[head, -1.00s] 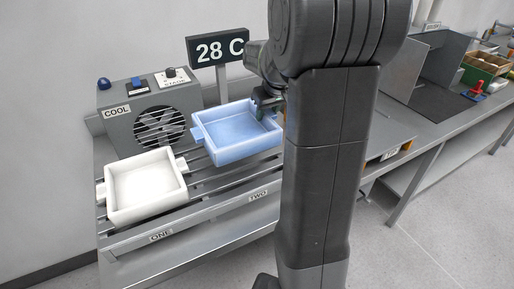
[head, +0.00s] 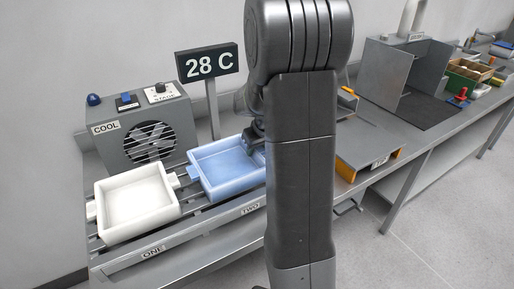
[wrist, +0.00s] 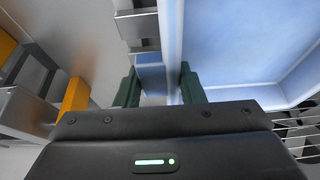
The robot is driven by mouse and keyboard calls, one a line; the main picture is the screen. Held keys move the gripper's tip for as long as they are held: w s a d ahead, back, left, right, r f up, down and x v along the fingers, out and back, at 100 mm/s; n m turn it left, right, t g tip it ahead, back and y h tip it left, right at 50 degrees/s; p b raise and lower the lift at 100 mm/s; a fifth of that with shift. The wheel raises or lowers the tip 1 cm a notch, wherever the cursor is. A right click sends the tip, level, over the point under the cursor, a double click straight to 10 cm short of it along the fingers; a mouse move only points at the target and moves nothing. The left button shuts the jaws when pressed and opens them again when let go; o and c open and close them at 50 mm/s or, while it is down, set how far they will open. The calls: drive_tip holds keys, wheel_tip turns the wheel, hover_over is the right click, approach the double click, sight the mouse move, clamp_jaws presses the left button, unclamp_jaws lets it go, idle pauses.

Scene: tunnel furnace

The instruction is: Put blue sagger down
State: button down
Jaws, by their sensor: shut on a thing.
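The blue sagger (head: 225,166) is a shallow, square, empty tray over the slatted cooling rack (head: 205,213), at the place labelled TWO. Whether it rests on the slats or hangs just above them I cannot tell. My gripper (head: 255,134) is at its right side, mostly hidden behind my arm in the head view. In the wrist view the green fingers of my gripper (wrist: 160,88) are shut on a tab at the sagger's side, and the blue sagger (wrist: 225,45) fills the upper right.
A white sagger (head: 137,203) stands at the place labelled ONE, just left of the blue one. Behind them are a COOL fan box (head: 150,135) and a 28 C sign (head: 207,63). A grey-topped unit with orange sides (head: 372,150) stands to the right.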

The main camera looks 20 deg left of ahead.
drive_tip(key=shift+f, duration=0.1)
drive_tip(key=c, duration=0.9)
unclamp_jaws()
drive_tip(key=shift+c, duration=0.2)
drive_tip(key=shift+s+d+r, duration=0.1)
drive_tip(key=shift+r, duration=0.5)
drive_tip(key=v, duration=1.1)
drive_tip(key=x, duration=1.1)
drive_tip(key=shift+f, duration=0.35)
drive_tip(key=shift+r, duration=1.6)
